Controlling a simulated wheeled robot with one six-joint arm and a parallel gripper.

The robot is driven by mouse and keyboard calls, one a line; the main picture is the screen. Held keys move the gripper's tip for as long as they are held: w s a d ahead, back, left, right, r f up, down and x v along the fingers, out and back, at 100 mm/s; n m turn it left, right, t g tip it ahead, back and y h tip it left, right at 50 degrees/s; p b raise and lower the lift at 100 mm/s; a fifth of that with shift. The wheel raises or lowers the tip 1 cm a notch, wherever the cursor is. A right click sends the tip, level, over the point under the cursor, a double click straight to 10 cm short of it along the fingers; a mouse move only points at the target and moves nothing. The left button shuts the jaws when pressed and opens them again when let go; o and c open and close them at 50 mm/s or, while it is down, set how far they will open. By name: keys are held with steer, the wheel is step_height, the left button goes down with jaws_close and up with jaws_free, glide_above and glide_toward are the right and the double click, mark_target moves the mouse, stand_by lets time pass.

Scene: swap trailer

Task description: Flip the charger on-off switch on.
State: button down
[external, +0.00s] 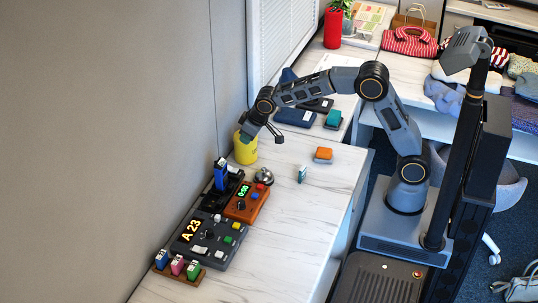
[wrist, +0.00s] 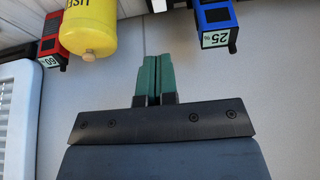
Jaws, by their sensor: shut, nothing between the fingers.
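The black charger (external: 217,197) stands on the white counter near the wall in the external view, with a blue battery block (external: 221,174) upright in it. A blue block marked 25% also shows upside down at the upper right of the wrist view (wrist: 216,26). I cannot make out the charger's on-off switch or its position. My gripper (external: 242,138) is near the wall, by the top of a yellow container (external: 246,151), beyond the charger. In the wrist view its green fingers (wrist: 155,78) are shut together and empty, with the grey wall beyond.
An orange timer (external: 243,205), a silver bell (external: 264,176) and a black panel reading A 23 (external: 207,242) crowd around the charger. A rack of coloured blocks (external: 178,267) stands at the front. A red block (wrist: 52,48) shows at wrist-view left. The counter's right side is mostly clear.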

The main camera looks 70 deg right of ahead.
mark_target(231, 168)
steer(key=b, duration=0.1)
steer(key=w+b, duration=0.1)
steer(key=shift+d+r+b, duration=0.2)
steer(key=shift+b, duration=0.1)
steer(key=p+x, duration=0.1)
steer(key=x, duration=1.3)
steer(key=shift+s+f, duration=0.1)
steer(key=shift+s, duration=0.05)
